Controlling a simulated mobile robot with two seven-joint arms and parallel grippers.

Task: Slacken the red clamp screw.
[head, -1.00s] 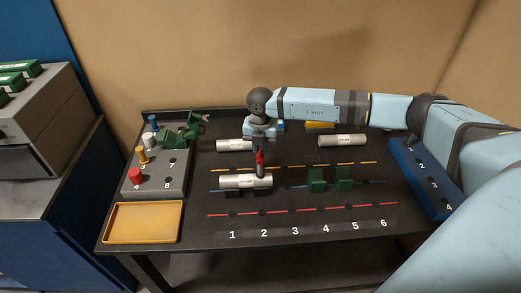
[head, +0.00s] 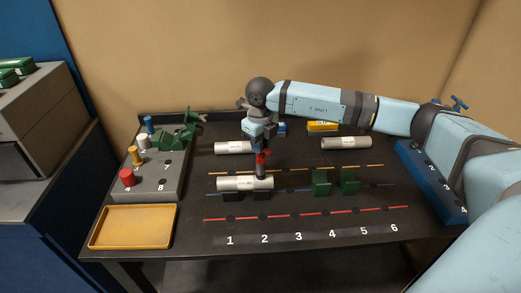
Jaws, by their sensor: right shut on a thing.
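The red clamp screw (head: 264,155) shows as a small red handle at the tips of my right gripper (head: 261,154). The gripper points down and is shut on it. A dark stem (head: 260,172) runs from the red handle down to a white labelled tube (head: 232,184). The tube lies across two dark supports behind marks 1 and 2. The gripper hides part of the handle, and the screw's lower end is too small to make out. My left gripper is out of view.
Two green blocks (head: 321,184) stand right of the tube. More tubes (head: 346,143) lie behind. A grey block (head: 158,188) with coloured knobs, a green fixture (head: 178,136) and a yellow tray (head: 133,228) are at left. A blue rack (head: 430,178) is at right. The table front is clear.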

